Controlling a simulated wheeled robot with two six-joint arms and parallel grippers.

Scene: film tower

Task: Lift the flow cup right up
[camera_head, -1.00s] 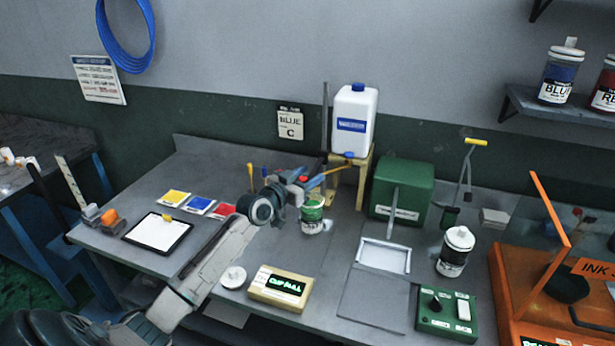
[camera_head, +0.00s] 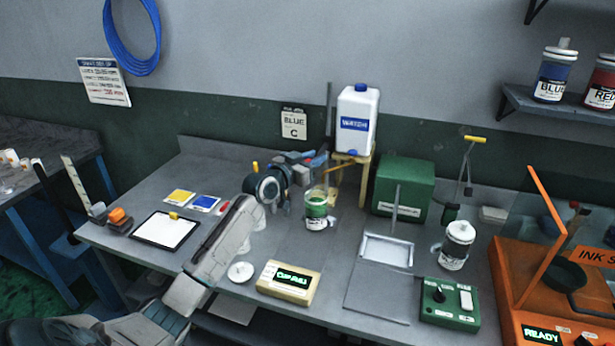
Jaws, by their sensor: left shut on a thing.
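The can stands upright on the bench. My right gripper is not in view.
A white water jug (camera_head: 356,118) on a wooden stand (camera_head: 364,180) and a green box (camera_head: 404,185) stand close right of the gripper. A lidded can (camera_head: 456,246) and an orange machine (camera_head: 545,262) are further right. The grey bench (camera_head: 225,160) is clear at back left.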

